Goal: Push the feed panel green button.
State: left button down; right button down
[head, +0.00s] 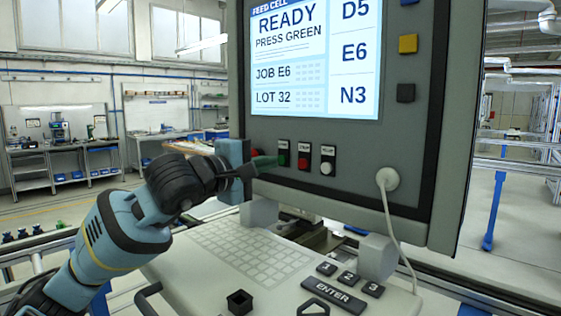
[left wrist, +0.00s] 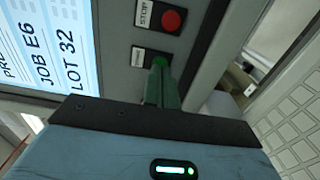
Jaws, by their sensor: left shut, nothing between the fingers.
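The feed panel (head: 420,130) is a grey upright cabinet with a lit screen (head: 290,60) reading "READY PRESS GREEN". Below the screen is a row of three buttons: the green button (head: 284,160) at the left, a red button (head: 303,163) and a white button (head: 327,168). My left gripper (head: 276,161) is shut and empty, its greenish fingertips right at the green button and partly covering it. In the left wrist view, the green button (left wrist: 160,61) shows just beyond the shut fingers (left wrist: 163,88); I cannot tell whether they touch. My right gripper is not in view.
A red button labelled STOP (left wrist: 171,20) is close beside the green one. A keyboard shelf (head: 180,270) with an ENTER key (head: 333,295) juts out below the panel. A white cable (head: 388,215) hangs from the panel's right side. Workbenches stand far behind at the left.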

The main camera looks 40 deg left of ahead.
pick_arm(q)
jog(key=shift+w, duration=0.55)
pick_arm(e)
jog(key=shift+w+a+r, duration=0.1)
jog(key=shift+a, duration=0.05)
pick_arm(q)
jog(key=shift+w+d, duration=0.1)
jog(key=shift+w, duration=0.35)
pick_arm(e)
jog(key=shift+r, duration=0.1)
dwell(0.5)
pick_arm(q)
jog(key=shift+s+f+b, duration=0.1)
jog(key=shift+s+b, duration=0.2)
jog(key=shift+s, duration=0.95)
jog(key=shift+s+a+b, duration=0.2)
jog(key=shift+s+b, duration=0.35)
jog(key=shift+s, duration=0.65)
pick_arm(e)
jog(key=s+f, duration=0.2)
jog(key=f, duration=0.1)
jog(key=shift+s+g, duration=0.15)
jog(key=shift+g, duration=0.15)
